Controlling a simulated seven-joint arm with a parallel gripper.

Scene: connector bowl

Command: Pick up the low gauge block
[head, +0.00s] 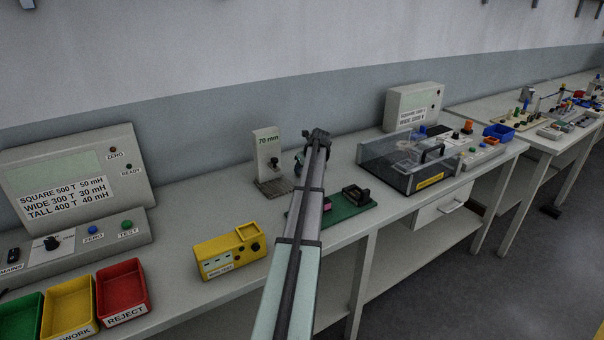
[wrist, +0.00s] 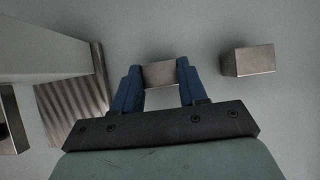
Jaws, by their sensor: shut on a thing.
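In the wrist view my gripper (wrist: 160,78) has its two blue fingers shut on the low gauge block (wrist: 159,73), a small grey metal block between the fingertips. I cannot tell whether it touches the bench. A second metal gauge block (wrist: 248,60) stands apart to the right and looks larger and taller. In the head view my gripper (head: 299,168) is low by the right side of the 70 mm stand, mostly behind my own arm. Both blocks are hidden there.
The grey 70 mm stand (head: 267,150) with its ridged base (wrist: 72,105) is close on the left. A green board (head: 346,207) with dark fixtures lies to the right of my arm. A yellow tester (head: 230,253) sits in front. A clear-lidded box (head: 405,165) stands farther right.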

